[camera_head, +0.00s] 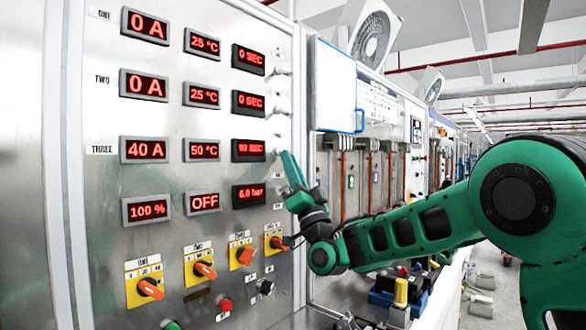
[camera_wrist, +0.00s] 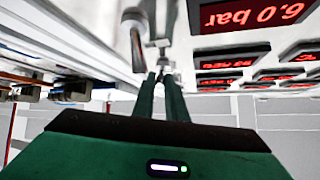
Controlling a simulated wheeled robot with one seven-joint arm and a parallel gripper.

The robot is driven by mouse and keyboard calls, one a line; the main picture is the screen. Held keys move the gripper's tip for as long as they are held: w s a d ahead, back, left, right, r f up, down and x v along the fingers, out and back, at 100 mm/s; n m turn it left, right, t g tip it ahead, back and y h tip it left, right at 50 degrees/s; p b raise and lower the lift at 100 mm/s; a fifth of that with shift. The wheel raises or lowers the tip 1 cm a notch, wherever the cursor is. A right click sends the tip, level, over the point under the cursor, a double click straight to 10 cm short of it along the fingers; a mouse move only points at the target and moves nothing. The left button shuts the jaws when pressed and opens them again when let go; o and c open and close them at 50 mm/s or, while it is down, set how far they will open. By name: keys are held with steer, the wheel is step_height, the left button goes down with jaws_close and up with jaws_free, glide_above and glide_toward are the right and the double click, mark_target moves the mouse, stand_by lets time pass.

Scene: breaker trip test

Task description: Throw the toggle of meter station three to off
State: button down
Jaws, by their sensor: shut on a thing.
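The meter panel (camera_head: 215,118) has rows labelled ONE, TWO and THREE. Row three shows 40 A (camera_head: 146,150), 50 °C and 10 SEC (camera_head: 249,150). My gripper (camera_head: 285,157) reaches the panel's right edge at the height of row three. In the wrist view its two green fingers (camera_wrist: 164,82) are shut on the small metal toggle of station three (camera_wrist: 162,62). The fingers mostly hide this toggle in the head view, so its exact tilt cannot be told. The toggles of station one (camera_head: 282,71) and station two (camera_head: 280,111) stand clear above.
The 6.0 bar display (camera_head: 249,194) is just below row three; it appears upside down in the wrist view (camera_wrist: 238,14). A blurred metal part (camera_wrist: 134,40) stands close to my fingers there. Orange rotary switches (camera_head: 205,270) line the lower panel. A blue-edged board (camera_head: 336,85) is to the right.

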stand_by(0.3)
steer(key=c, duration=1.8)
jaws_free()
